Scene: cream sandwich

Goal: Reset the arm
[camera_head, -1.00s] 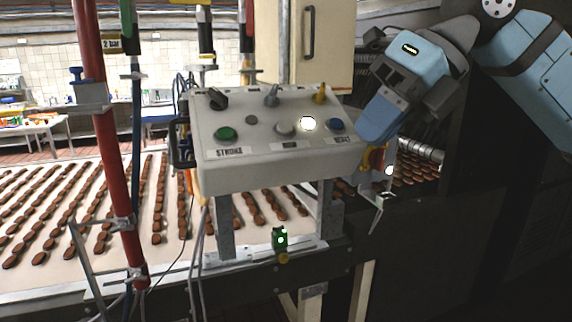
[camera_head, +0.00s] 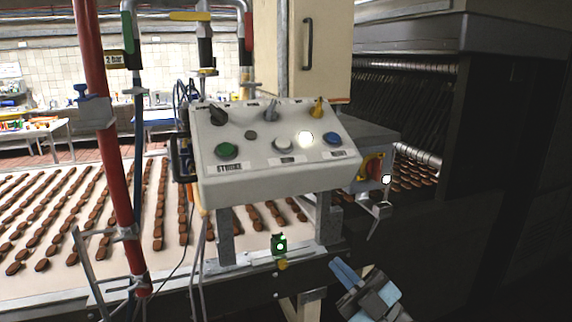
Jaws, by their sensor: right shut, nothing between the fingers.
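My right gripper (camera_head: 343,272) is low in the picture, right of centre, below the control panel. Its blue fingers are together with nothing between them, and they point up and to the left. It is apart from the panel and in front of the dark machine side. The grey control panel (camera_head: 280,178) stands in the middle, with a green button (camera_head: 227,150), a lit white button (camera_head: 305,139), a blue button (camera_head: 332,138) and several knobs. My left gripper does not show.
A red and yellow rotary switch (camera_head: 373,167) sits on a grey box right of the panel. A red pipe (camera_head: 110,150) rises at the left. A conveyor (camera_head: 60,262) carries rows of brown biscuits. The dark space at the lower right looks free.

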